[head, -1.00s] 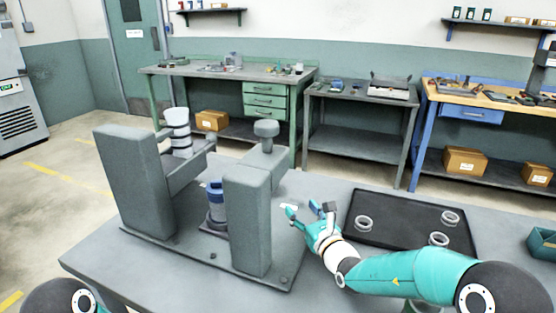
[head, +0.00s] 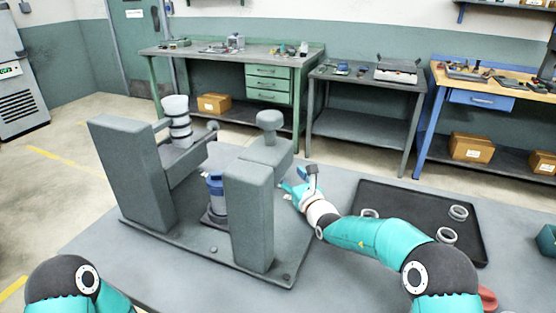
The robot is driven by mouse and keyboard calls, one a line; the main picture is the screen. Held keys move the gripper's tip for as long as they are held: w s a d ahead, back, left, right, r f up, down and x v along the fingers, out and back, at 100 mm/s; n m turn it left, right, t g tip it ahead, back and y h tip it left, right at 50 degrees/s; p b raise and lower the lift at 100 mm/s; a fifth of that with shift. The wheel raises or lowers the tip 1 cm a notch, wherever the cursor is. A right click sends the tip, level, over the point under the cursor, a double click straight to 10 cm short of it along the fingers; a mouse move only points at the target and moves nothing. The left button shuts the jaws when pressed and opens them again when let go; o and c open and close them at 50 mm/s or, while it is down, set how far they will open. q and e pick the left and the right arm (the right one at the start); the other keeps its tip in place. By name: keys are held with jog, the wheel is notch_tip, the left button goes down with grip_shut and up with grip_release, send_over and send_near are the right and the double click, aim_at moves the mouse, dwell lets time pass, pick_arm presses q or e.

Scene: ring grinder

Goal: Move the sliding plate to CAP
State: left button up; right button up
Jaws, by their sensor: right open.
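The grey ring grinder stands on the table, with a left post (head: 133,172) and a right post (head: 249,215) on a flat base. Between the posts, a blue-topped cylinder (head: 216,190) stands on a small dark plate (head: 207,220), which may be the sliding plate; the right post partly hides it. A white-and-black stack (head: 178,122) sits high between the posts, and a round knob (head: 269,121) tops the right side. No CAP marking is readable. My right gripper (head: 297,184) is open and empty, just right of the right post. My left gripper is out of view.
A black tray (head: 400,205) with pale rings (head: 458,212) lies right of the grinder, partly behind my right arm. A teal bin (head: 547,241) is at the right edge.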

jog(key=p+x, duration=0.2)
jog(key=x, duration=0.4)
jog(key=shift+w+a+r, duration=0.1)
jog(key=shift+w+a, duration=0.1)
jog(key=shift+w, duration=0.1)
jog(key=shift+p+x, duration=0.95)
grip_shut()
jog(key=shift+d, duration=0.15)
